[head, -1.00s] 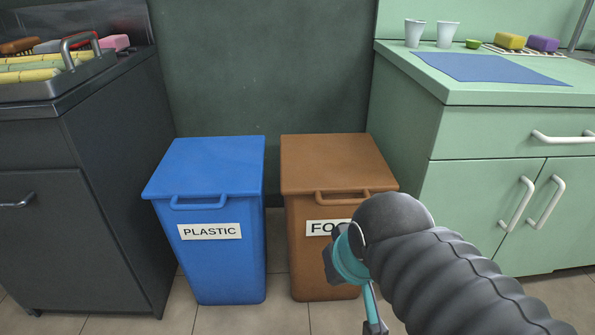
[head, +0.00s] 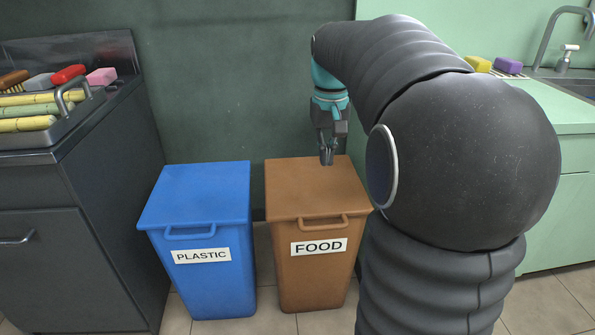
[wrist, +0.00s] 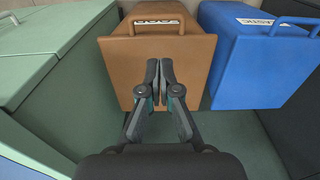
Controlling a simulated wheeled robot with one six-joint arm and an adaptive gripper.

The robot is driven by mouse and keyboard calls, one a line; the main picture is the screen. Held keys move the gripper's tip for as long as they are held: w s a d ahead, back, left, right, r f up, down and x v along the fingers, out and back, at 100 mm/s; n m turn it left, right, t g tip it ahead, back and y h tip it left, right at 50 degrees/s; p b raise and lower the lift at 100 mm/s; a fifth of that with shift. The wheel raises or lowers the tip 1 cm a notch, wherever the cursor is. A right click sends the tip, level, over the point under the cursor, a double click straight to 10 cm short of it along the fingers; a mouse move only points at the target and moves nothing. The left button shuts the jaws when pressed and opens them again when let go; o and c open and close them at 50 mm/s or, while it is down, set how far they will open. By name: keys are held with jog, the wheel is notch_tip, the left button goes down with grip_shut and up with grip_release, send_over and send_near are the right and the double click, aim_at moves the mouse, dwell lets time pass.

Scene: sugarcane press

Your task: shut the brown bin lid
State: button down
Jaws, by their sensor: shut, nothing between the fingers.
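The brown bin (head: 311,262) stands on the floor with a "FOOD" label on its front. Its brown lid (head: 295,185) lies flat and closed on top, with a handle at the front edge. In the wrist view the lid (wrist: 192,65) fills the upper middle. My gripper (head: 327,160) is shut and empty, pointing down over the back part of the lid. In the wrist view my gripper's fingertips (wrist: 159,68) are together in front of the lid. I cannot tell whether they touch it.
A blue bin (head: 205,265) labelled "PLASTIC" stands close on the left, its lid closed. A dark cabinet (head: 50,250) with a tray of canes is further left. A green counter (head: 560,190) is on the right, partly hidden by my arm. A dark wall is behind.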

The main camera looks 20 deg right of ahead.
jog(key=f, duration=0.4)
jog(key=w+d+f+b, duration=0.1)
jog(key=f, duration=0.8)
jog(key=shift+w+d+f, duration=0.15)
jog(key=shift+d+f, duration=0.1)
jog(key=shift+f, duration=0.05)
